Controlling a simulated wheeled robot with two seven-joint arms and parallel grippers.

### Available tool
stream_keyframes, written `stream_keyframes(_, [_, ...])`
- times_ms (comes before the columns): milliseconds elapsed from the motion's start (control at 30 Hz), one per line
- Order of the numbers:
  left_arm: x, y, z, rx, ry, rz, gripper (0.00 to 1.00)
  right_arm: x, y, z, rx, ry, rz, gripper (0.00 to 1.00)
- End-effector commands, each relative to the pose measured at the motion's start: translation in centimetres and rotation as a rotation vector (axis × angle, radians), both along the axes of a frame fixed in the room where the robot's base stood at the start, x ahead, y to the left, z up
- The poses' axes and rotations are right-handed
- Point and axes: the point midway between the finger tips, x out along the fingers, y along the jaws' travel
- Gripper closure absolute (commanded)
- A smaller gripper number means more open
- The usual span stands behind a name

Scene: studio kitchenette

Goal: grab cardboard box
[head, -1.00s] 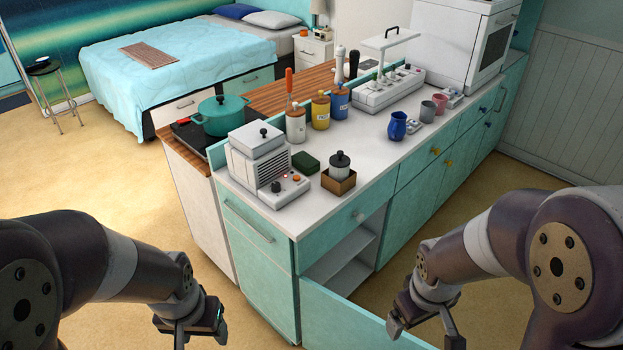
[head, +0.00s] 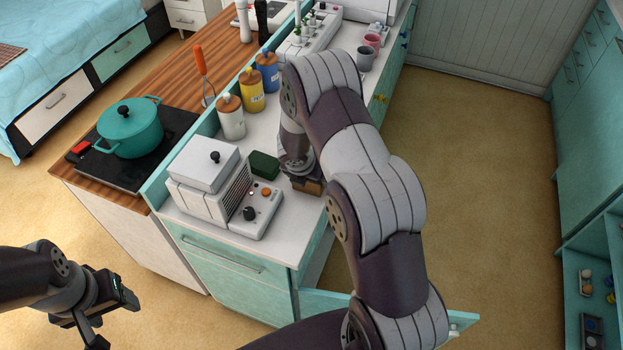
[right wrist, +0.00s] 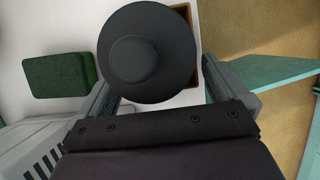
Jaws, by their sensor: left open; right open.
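The small brown cardboard box (head: 312,188) stands on the white counter near its front edge, mostly hidden behind my right arm in the head view. In the right wrist view its brown rim (right wrist: 184,12) shows behind a round black lid (right wrist: 147,52) with a knob, which covers most of it. My right gripper (right wrist: 160,90) is open, with one finger on each side of the lid and box; I cannot tell whether the fingers touch the box. My left gripper (head: 113,322) is open and empty over the floor at lower left.
A green sponge (head: 263,166) lies left of the box, by a white appliance with knobs (head: 210,185). Several lidded canisters (head: 252,92) stand behind. A teal pot (head: 131,128) sits on the black hob. An open teal cabinet door (head: 460,322) juts out below the counter.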

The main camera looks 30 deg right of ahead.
Motion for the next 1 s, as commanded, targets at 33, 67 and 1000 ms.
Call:
stream_keyframes(33, [0.0,0.0,-0.2,0.0,0.0,0.0,0.4,0.1,-0.2,-0.7,0.0,0.002,0.001,0.0])
stream_keyframes(67, [0.0,0.0,-0.2,0.0,0.0,0.0,0.4,0.2,-0.2,-0.8,0.0,0.0,0.0,0.0])
stream_keyframes(1000, [0.0,0.0,0.8,0.0,0.0,0.0,0.4,0.3,-0.3,1.6,0.0,-0.003,-0.001,0.39])
